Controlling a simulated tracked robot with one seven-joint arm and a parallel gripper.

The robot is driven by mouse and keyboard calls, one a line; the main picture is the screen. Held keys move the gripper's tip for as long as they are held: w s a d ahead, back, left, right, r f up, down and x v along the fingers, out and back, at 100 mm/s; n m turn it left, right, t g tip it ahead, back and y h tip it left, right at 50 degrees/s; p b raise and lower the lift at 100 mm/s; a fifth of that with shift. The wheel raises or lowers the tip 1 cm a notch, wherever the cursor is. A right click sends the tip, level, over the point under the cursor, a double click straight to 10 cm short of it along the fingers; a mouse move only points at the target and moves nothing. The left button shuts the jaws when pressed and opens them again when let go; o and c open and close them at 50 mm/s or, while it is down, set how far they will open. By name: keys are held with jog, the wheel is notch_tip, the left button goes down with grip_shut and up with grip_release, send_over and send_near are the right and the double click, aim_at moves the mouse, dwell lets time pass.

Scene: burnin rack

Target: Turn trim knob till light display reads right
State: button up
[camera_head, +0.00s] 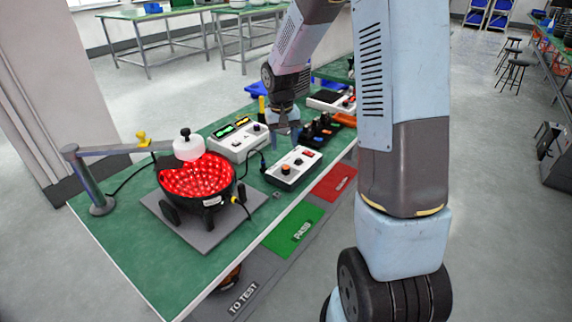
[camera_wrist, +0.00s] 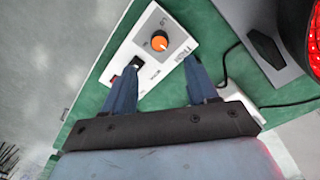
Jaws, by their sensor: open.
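A white control box (camera_head: 277,176) sits near the bench's front edge, with an orange-topped trim knob (camera_head: 286,169). My gripper (camera_head: 285,132) is above and behind this box in the head view. In the wrist view its two blue fingers (camera_wrist: 163,68) are apart and empty, with the knob beyond their tips, not between them. A second white box (camera_head: 236,144) behind carries dark windows with green and yellow marks, too small to read.
A black bowl (camera_head: 206,212) of lit red lamps stands on a grey plate (camera_head: 178,228) at left, under a swing arm with a white head (camera_head: 188,148). Dark cables run nearby. Green PASS (camera_head: 293,230) and red (camera_head: 334,183) panels lie along the front. Black parts (camera_head: 320,130) stand right.

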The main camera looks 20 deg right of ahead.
aim_at(285, 167)
jog(key=f, duration=0.9)
jog(key=shift+d+f, duration=0.2)
jog(key=shift+d, duration=0.05)
jog(key=c, duration=1.1)
